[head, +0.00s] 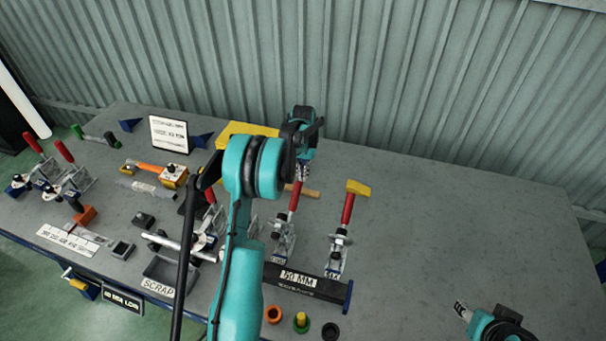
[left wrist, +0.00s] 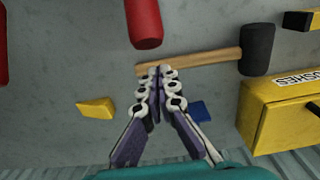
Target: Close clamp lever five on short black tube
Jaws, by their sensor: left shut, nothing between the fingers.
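The short black tube (head: 318,287), labelled 50 MM, lies at the front middle of the bench. Two clamps with red levers stand just behind it: a middle lever (head: 295,197) and a right lever (head: 347,208). No number is readable, so I cannot tell which is lever five. My left gripper (head: 303,172) is shut and empty, just behind the middle lever's top. In the left wrist view, its fingertips (left wrist: 157,72) are close to a red handle's end (left wrist: 144,25), with a visible gap. My right gripper (head: 461,309) is at the lower right, away from the clamps; its finger gap is unclear.
A hammer with a wooden handle (left wrist: 195,63) and a yellow brushes box (left wrist: 262,92) lie near my left gripper. A yellow wedge (head: 358,187) lies behind the right lever. A scrap tray (head: 160,287) and more clamps are left.

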